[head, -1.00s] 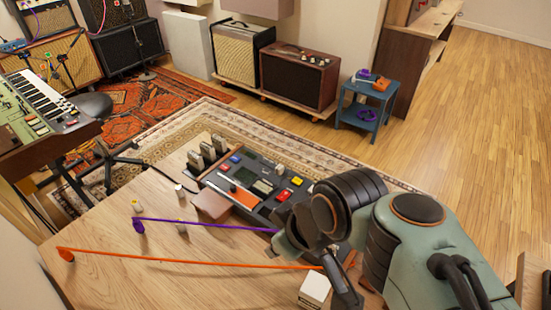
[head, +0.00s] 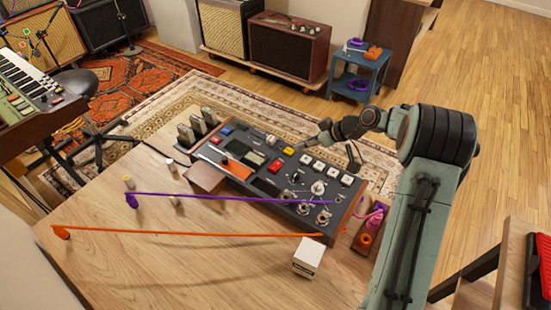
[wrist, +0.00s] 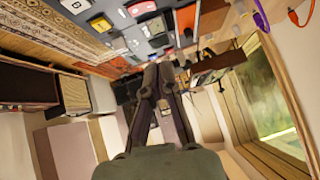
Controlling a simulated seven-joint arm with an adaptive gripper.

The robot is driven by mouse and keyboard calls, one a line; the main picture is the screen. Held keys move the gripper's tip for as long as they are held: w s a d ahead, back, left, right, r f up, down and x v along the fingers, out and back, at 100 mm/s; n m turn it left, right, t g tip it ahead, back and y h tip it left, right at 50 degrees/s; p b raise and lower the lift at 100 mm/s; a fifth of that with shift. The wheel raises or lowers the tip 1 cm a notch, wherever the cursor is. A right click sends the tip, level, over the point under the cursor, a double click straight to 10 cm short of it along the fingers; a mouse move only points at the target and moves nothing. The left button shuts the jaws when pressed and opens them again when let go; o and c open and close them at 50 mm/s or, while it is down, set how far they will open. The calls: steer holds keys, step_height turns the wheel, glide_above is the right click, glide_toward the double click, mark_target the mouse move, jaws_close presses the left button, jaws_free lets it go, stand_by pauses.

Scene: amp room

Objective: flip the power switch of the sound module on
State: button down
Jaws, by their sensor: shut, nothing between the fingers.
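The sound module (head: 262,166) is a dark grey panel with wooden ends on the table, carrying coloured buttons, knobs and sockets. Its red button (head: 275,165), yellow button (head: 289,150) and row of white buttons (head: 332,173) show in the head view. I cannot tell which control is the power switch. My gripper (head: 308,145) is at the module's far edge, near the yellow button; contact is unclear. In the wrist view my gripper (wrist: 158,78) is shut and empty, with the module (wrist: 112,38) at the top, partly hidden by the fingers.
Purple (head: 225,197) and orange (head: 190,233) cables stretch across the wooden table (head: 165,260). A white box (head: 308,257) stands at the module's near right, with a small red-brown box (head: 369,230) beside its right end. A blue side table (head: 357,75) stands on the floor beyond.

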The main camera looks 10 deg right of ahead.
steer(key=shift+d, duration=0.15)
glide_above(272, 168)
steer(key=d, duration=0.2)
steer(key=f, duration=0.6)
steer(key=shift+s+a+f, duration=0.15)
steer(key=shift+s+f, duration=0.2)
steer(key=shift+a+f, duration=0.2)
steer(key=shift+f, duration=1.9)
steer(key=shift+s, duration=0.1)
steer(key=shift+s+a+f, duration=0.1)
steer(key=shift+f, duration=0.25)
